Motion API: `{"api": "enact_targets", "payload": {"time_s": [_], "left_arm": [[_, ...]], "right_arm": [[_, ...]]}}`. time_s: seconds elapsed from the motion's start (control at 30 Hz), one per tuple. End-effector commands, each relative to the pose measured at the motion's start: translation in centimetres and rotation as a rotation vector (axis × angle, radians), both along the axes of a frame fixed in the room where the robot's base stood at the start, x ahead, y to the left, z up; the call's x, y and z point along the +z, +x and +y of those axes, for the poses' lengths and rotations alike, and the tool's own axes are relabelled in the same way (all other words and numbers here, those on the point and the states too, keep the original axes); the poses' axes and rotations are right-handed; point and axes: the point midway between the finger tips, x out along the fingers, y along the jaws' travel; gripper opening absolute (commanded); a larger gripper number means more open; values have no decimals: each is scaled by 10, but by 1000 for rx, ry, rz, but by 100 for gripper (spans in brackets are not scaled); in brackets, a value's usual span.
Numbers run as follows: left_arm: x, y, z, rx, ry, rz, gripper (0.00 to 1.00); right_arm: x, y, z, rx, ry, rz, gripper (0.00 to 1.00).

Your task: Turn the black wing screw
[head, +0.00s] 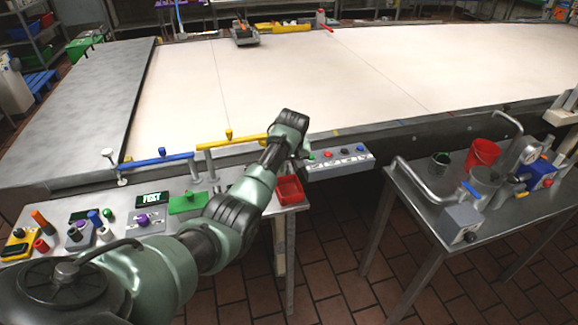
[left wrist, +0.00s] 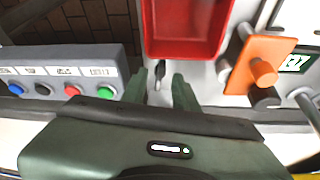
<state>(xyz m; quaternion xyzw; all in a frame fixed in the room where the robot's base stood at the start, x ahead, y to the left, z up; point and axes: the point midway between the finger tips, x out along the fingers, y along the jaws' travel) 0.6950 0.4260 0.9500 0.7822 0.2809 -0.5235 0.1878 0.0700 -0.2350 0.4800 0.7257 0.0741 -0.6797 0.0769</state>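My left arm reaches over the small metal table, and my left gripper (head: 296,160) is beside the red tray, mostly hidden by the wrist. In the left wrist view the two green fingers (left wrist: 160,88) are apart, so the gripper is open. A small dark piece (left wrist: 160,71) shows between and just beyond the fingertips, below the red tray; it may be the black wing screw, but it is too small to be sure. I cannot tell whether the fingers touch it. In the head view I cannot make out the screw. My right gripper is not in view.
The red tray (head: 289,188) is close to the gripper. A button panel (head: 340,166) lies to its right. The wide conveyor (head: 300,75) is mostly bare behind.

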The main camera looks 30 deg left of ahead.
Motion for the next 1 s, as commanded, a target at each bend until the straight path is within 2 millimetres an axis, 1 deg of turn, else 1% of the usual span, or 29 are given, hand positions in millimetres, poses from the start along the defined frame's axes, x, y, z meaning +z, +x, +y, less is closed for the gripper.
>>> {"api": "enact_targets", "payload": {"time_s": [0.1, 0.23, 0.37, 0.47, 0.5, 0.67, 0.73, 0.87, 1.0], "left_arm": [[-6, 1, 2, 0, 0, 0, 29], [-7, 2, 2, 0, 1, -1, 29], [-7, 2, 2, 0, 1, -1, 29], [-7, 2, 2, 0, 1, -1, 4], [-7, 2, 2, 0, 1, -1, 0], [-6, 2, 2, -2, 1, -1, 0], [-4, 1, 2, -25, 0, 0, 0], [-2, 0, 4, -136, 0, 3, 0], [-4, -1, 5, -243, -1, 2, 0]], "right_arm": [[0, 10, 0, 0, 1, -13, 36], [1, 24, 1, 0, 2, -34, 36], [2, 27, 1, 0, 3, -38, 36], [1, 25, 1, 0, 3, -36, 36], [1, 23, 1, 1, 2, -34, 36], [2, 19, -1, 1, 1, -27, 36], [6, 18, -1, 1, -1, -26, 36], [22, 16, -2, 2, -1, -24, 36], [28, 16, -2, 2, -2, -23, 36]]}}
